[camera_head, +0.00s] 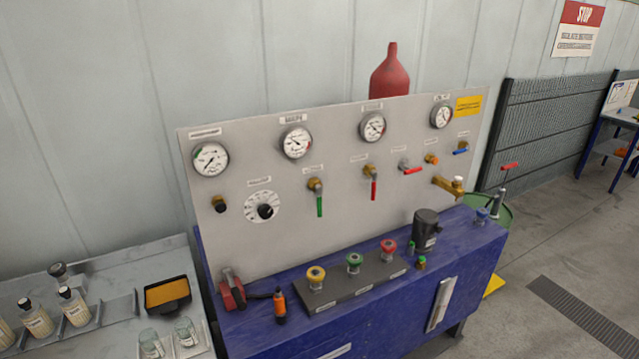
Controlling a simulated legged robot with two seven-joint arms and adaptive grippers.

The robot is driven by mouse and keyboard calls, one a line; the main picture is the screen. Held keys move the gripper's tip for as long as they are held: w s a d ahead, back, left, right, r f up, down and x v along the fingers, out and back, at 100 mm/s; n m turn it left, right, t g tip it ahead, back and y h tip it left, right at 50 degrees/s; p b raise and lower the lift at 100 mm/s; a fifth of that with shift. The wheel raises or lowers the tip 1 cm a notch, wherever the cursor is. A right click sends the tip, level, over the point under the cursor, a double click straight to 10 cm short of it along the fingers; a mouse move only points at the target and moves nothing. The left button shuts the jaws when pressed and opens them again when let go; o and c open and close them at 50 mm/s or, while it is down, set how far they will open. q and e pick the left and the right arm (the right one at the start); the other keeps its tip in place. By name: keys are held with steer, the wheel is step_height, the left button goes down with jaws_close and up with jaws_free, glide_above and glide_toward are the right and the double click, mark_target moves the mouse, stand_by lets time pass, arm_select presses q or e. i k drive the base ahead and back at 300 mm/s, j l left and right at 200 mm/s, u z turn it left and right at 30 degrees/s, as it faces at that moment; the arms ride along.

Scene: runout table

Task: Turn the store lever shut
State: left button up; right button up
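A grey upright panel (275,240) carries several small levers, and their labels are too small to read, so I cannot tell which is the store lever. A green lever (319,206) hangs straight down from a brass valve. A red lever (374,189) to its right also hangs down. Further right, another red lever (412,170) lies roughly level, and a small blue lever (460,151) also lies roughly level near the right edge. Neither of my grippers is in view.
Several round gauges (211,159) and a dial (264,207) sit on the panel. A blue bench (380,318) below bears a block with coloured knobs (354,262), a dark cylinder (426,230) and an orange-handled tool (280,304). A brass tap (447,186) sticks out at right.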

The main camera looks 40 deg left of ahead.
mark_target(373, 173)
steer(key=u, duration=1.15)
